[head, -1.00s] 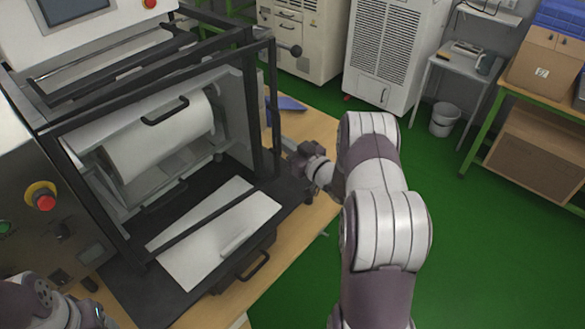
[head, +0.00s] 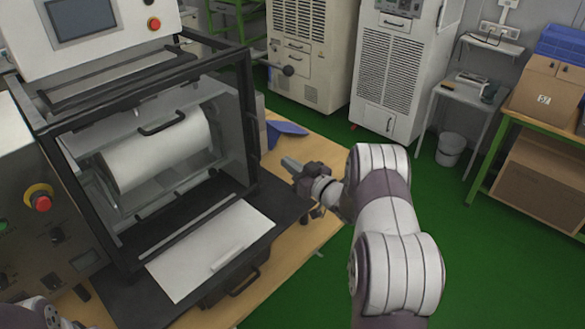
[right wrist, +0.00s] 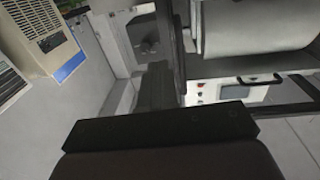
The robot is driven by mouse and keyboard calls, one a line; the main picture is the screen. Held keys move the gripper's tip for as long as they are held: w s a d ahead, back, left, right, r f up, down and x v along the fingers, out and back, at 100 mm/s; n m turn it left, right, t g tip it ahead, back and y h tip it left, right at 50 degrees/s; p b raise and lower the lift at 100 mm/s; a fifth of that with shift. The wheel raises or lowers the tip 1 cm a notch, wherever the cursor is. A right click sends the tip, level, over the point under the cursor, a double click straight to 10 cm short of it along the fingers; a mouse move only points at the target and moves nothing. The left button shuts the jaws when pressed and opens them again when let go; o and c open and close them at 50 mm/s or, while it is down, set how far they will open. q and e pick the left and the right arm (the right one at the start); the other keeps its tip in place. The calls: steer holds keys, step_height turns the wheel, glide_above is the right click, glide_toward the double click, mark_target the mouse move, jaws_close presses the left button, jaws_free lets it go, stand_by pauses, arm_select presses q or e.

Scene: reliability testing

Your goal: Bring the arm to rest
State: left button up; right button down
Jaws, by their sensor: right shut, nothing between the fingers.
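My right arm reaches in from the lower right in the head view. Its gripper (head: 291,164) is shut and empty, over the wooden table just right of the test machine's black frame. In the right wrist view the dark gripper body (right wrist: 160,130) fills the lower middle, with the machine's white roller (right wrist: 240,28) at the upper right. Only a small part of my left arm shows at the lower left edge of the head view. Its gripper is out of frame.
The test machine (head: 250,120) stands open at the left, with a white roller (head: 155,150) and a white panel (head: 210,250). A blue object (head: 286,130) lies on the table (head: 305,238) behind my right gripper. Green floor (head: 470,250) is clear at the right.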

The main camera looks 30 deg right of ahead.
steer(key=b+v, duration=0.2)
steer(key=v, duration=0.6)
steer(key=s+d+f+m+g+h, duration=0.4)
steer(key=s+f+g+h, duration=0.3)
steer(key=f+g, duration=0.35)
arm_select(q)
steer(key=shift+w+a+f, duration=0.1)
steer(key=shift+w+f, duration=0.3)
steer(key=shift+f, duration=0.25)
steer(key=shift+w+a+f, duration=0.1)
steer(key=shift+w+f, duration=0.3)
steer(key=shift+f, duration=0.2)
arm_select(e)
steer(key=s+a+r+g+y, duration=0.1)
steer(key=s+a+r+g, duration=0.1)
steer(key=s+a, duration=0.5)
steer(key=s+a+r+n+g+y, duration=0.1)
steer(key=s+a+r+g, duration=0.2)
steer(key=a, duration=1.1)
steer(key=s+r, duration=0.2)
steer(key=s, duration=0.2)
steer(key=shift+a+g, duration=0.35)
